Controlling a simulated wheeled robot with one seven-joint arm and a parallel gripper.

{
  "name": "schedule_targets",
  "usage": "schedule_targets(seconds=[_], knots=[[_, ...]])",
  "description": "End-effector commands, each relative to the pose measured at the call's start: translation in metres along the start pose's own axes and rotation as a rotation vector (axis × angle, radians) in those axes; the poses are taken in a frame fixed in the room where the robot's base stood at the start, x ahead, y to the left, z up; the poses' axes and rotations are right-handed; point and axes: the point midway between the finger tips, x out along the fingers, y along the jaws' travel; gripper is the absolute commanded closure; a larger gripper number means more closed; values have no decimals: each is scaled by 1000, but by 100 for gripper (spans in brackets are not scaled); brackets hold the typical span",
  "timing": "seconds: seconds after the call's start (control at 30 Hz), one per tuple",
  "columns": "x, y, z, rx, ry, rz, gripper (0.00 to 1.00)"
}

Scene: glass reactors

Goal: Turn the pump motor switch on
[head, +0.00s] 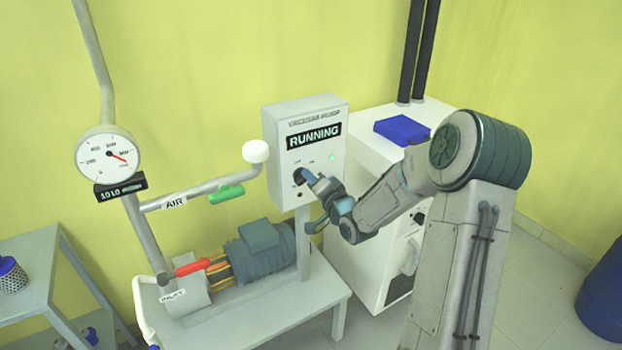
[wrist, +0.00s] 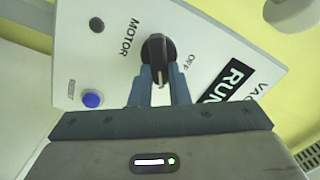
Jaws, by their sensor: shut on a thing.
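The pump motor switch is a black rotary knob (wrist: 158,50) on the grey control box (head: 335,175). In the wrist view it sits near the printed words MOTOR and OFF. My gripper (wrist: 160,85) is shut on the knob, with one blue-grey finger on each side of it. In the head view my gripper (head: 308,178) reaches the box front from the right and hides most of the knob. The display (head: 313,137) on the box reads RUNNING, and a small green light (head: 331,156) shows below it.
A blue button (wrist: 92,98) is near the knob. The pump (head: 262,255) with a red-handled valve (head: 193,267) stands on a grey bench below the box. A green handle (head: 227,194) is on the AIR pipe. A white cabinet (head: 370,240) stands close behind my arm.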

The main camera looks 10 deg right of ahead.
Motion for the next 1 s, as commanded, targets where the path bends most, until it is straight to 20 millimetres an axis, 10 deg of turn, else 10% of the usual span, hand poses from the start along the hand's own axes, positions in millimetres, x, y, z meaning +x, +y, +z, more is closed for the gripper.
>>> schedule_targets(seconds=[0.53,0.63,1.0], knots=[[0,1,0,28,-1,2,100],[0,1,0,27,0,2,63],[-5,1,0,25,0,1,63]])
